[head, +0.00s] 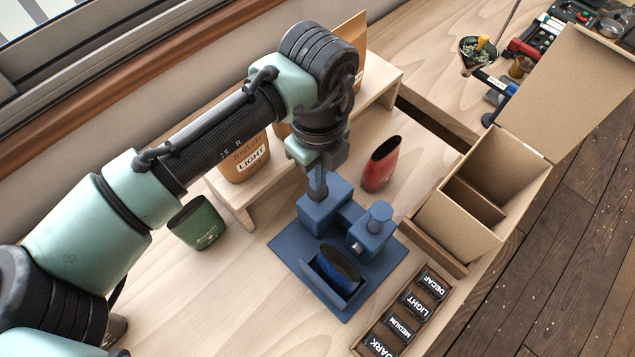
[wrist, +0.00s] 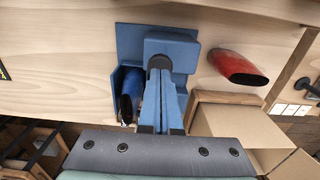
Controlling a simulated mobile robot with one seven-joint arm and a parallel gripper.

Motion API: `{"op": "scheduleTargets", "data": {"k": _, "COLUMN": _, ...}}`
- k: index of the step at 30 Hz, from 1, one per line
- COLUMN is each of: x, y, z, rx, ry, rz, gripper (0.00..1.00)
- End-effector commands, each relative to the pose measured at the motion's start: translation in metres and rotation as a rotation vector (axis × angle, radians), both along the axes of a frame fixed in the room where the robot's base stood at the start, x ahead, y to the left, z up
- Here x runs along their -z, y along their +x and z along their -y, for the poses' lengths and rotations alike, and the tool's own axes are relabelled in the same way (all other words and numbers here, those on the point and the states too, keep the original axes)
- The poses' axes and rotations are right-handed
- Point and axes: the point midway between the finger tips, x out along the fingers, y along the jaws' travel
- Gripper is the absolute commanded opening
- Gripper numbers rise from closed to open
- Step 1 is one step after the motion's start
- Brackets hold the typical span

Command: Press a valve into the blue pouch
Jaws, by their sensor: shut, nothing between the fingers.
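The blue pouch (head: 339,266) stands with its dark open mouth up in a blue holder at the front of a blue fixture (head: 290,246). It also shows in the wrist view (wrist: 131,92), left of my fingers. My gripper (head: 317,194) is shut and empty, pointing down at the fixture's rear blue block (head: 325,208). In the wrist view my gripper (wrist: 161,76) has its fingertips by a dark round part, in front of a blue block (wrist: 172,46). I cannot tell whether they touch. A round-topped knob (head: 380,214) stands on the fixture's right block. No loose valve can be made out.
A red pouch (head: 381,164) stands behind the fixture and a green pouch (head: 197,223) to its left. An orange-brown pouch (head: 245,161) is by the wooden riser. A cardboard box (head: 458,232) stands open at right. A label tray (head: 405,314) lies in front.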

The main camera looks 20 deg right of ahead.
Motion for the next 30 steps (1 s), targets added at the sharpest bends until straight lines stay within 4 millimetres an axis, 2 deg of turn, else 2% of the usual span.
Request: {"op": "scheduleTargets", "data": {"k": 30, "x": 0.03, "y": 0.0, "z": 0.0, "rx": 0.0, "ry": 0.001, "rz": -0.001, "gripper": 0.0}}
